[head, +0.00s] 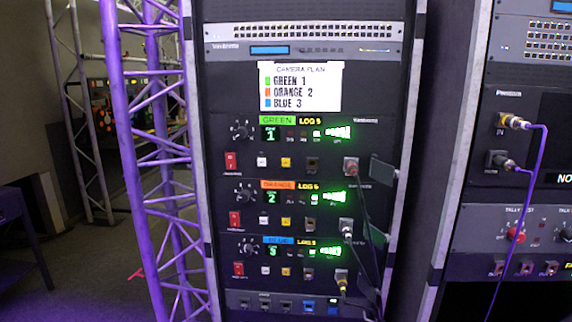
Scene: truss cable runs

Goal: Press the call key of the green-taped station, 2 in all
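The green-taped station (250,143) is the top of three similar units in the middle rack. Its green tape (278,120) reads GREEN, with LOG 5 beside it and a lit display (270,134) showing 1. Below are a red switch (231,163), a white key (262,162), a yellow key (286,162) and a dark socket or key (312,165). A cable plug (351,167) sits at the right. The key labels are too small to read, so I cannot tell which is the call key. Neither gripper is in view.
The orange (277,185) and blue (277,240) stations sit below with matching keys. A camera plan card (300,88) is above. Black cables hang at the right of the stations. A purple-lit truss (150,160) stands left; another rack (515,215) stands right.

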